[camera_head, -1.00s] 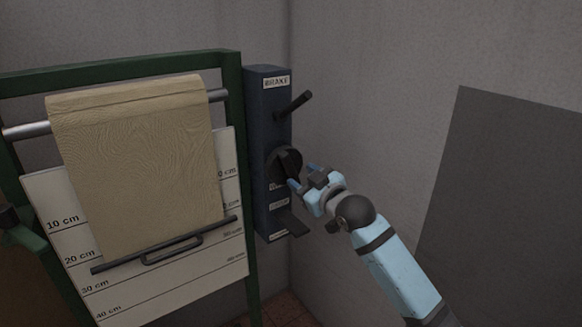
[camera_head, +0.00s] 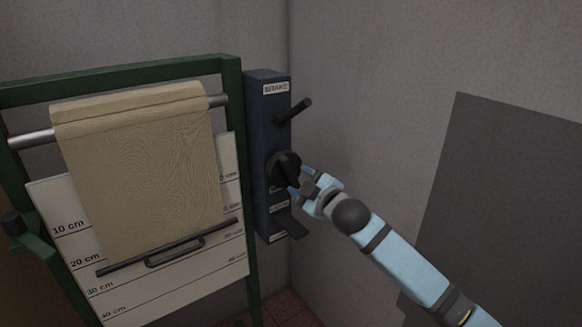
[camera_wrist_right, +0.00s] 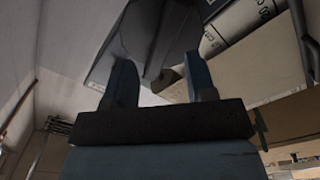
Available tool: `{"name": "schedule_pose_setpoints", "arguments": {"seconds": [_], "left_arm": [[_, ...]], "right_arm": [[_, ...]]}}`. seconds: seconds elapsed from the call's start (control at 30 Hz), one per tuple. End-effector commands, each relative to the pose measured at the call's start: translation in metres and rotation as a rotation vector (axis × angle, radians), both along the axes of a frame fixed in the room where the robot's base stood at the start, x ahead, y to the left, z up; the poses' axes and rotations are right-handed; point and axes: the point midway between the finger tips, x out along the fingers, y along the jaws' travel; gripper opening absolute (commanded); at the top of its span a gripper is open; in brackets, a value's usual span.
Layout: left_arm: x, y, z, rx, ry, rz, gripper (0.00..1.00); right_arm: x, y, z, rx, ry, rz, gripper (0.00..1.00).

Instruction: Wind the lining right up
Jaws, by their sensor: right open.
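The tan lining (camera_head: 145,170) hangs from a metal roller (camera_head: 35,139) in a green frame. A dark blue control box (camera_head: 264,140) beside the frame carries a lever near the BRAKE label (camera_head: 276,88) and a round black knob (camera_head: 284,168). My right gripper (camera_head: 300,180) is open at the knob. In the right wrist view its fingers (camera_wrist_right: 162,85) stand apart close to a dark part; contact is unclear. My left gripper is not seen.
The brake lever (camera_head: 296,110) sticks out above the knob, and a dark pedal-like flap (camera_head: 291,226) sticks out below it. A grey panel (camera_head: 500,200) stands at the right. The wall between is bare.

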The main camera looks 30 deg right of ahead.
Motion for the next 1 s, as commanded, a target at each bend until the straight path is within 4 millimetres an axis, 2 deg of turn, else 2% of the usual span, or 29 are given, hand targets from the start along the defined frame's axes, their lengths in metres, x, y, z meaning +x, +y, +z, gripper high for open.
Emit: {"name": "schedule_pose_setpoints", "arguments": {"seconds": [0.07,0.2,0.37,0.6,0.73,0.9,1.0], "left_arm": [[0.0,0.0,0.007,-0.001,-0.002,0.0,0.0],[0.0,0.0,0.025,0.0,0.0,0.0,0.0],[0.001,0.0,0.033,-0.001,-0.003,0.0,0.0],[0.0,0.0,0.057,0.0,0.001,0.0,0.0],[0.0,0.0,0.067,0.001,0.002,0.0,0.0],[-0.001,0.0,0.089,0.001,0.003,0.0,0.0],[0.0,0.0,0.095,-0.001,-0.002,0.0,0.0]], "right_arm": [[0.0,0.0,0.001,-0.071,-0.003,0.0,0.51],[0.0,-0.001,0.005,-0.353,-0.025,0.001,0.51],[0.0,0.0,0.001,-0.561,-0.041,0.0,0.51],[0.0,0.0,0.003,-1.002,-0.076,0.001,0.51],[0.0,0.0,0.004,-1.157,-0.09,-0.001,0.51],[0.0,0.0,0.005,-1.498,-0.116,0.001,0.51],[0.0,0.0,0.002,-1.593,-0.124,-0.002,0.51]]}}
